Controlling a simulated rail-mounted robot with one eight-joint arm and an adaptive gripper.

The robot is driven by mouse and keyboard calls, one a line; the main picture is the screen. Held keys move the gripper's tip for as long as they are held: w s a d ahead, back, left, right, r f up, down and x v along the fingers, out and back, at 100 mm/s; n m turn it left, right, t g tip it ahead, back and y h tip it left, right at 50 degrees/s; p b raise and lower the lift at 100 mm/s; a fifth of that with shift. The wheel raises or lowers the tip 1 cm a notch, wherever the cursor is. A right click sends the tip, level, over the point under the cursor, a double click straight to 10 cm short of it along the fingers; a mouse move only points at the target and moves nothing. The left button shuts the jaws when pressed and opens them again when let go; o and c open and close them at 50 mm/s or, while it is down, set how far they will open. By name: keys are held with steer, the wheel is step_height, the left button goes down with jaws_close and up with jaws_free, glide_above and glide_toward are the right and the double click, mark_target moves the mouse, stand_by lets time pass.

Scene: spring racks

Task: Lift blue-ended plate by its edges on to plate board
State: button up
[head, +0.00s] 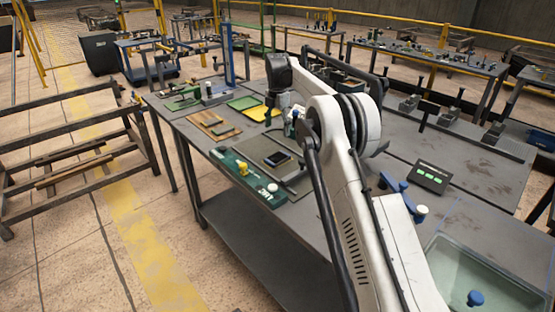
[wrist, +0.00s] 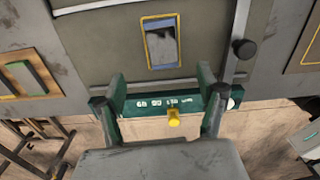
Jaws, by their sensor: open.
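My gripper (wrist: 162,88) is open, with its two fingers apart and nothing between the tips. In the wrist view the fingers overlap a green board (wrist: 188,101) with a yellow knob (wrist: 174,118) and white length marks; I cannot tell the height above it. This board also lies at the bench's front edge in the head view (head: 232,165). A wooden board (head: 205,125) with flat strips lies to its left, and its edge shows in the wrist view (wrist: 52,72). I cannot make out blue ends on any strip, nor tell which board is the plate board.
A grey mat (wrist: 100,45) carries a small yellow-framed dark panel (wrist: 163,42). A blue piece with pale knobs (head: 403,192), a display with green lights (head: 430,176) and a clear tray (head: 448,262) lie to the right. My arm hides part of the bench.

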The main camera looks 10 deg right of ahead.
glide_above(277, 157)
step_height(277, 157, down, 8)
steer(key=shift+w+d+r, duration=0.1)
steer(key=shift+r, duration=0.1)
steer(key=shift+s+f, duration=0.15)
steer(key=shift+f, duration=1.2)
steer(key=shift+s+f, duration=0.1)
steer(key=shift+f, duration=1.25)
jaws_close()
